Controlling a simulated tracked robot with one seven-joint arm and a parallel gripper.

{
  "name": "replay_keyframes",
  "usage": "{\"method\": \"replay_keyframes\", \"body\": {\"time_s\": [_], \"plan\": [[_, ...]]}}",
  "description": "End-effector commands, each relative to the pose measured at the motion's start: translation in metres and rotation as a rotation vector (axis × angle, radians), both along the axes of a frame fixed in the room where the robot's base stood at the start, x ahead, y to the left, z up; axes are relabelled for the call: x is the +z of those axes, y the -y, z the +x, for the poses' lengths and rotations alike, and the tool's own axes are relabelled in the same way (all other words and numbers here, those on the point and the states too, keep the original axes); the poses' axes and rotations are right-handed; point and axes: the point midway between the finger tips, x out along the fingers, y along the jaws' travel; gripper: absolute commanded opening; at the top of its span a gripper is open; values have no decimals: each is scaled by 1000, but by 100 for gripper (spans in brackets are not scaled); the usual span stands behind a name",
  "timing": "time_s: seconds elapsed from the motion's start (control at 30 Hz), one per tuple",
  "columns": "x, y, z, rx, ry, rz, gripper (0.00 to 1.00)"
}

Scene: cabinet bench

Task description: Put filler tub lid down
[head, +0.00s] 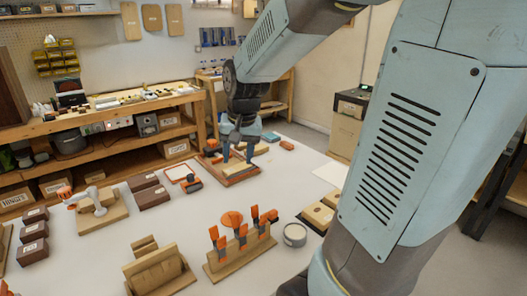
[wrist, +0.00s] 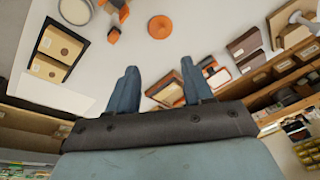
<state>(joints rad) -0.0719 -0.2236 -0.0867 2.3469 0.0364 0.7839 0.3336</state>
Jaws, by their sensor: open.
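A flat orange disc, seemingly the filler tub lid (head: 232,218), lies on the white bench top behind the wooden rack of orange-handled tools. It also shows near the top of the wrist view (wrist: 160,27). The round grey filler tub (head: 295,235) stands to its right; part of its rim shows at the upper left of the wrist view (wrist: 75,10). My gripper (head: 238,157) is open with nothing between its fingers. It points down over a shallow wooden tray, apart from the disc and tub. Both fingers show in the wrist view (wrist: 158,75).
The wooden tray (head: 242,178) lies under my gripper. The tool rack (head: 240,255) stands upright in front of the disc. Brown boxes (head: 148,190) stand to the left, and a wooden tray of blocks (head: 318,217) lies right of the disc. Bench around the disc's left is clear.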

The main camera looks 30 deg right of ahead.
Motion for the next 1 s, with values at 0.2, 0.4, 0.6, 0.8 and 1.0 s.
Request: {"method": "replay_keyframes", "body": {"time_s": [0.2, 0.4, 0.6, 0.8, 1.0], "plan": [[30, 1, -37, 88, 73, -27, 51], [51, 1, -71, 170, 136, -62, 51], [66, 1, -106, 246, 196, -106, 51], [74, 1, -134, 308, 241, -149, 51], [76, -2, -146, 335, 261, -171, 51]]}}
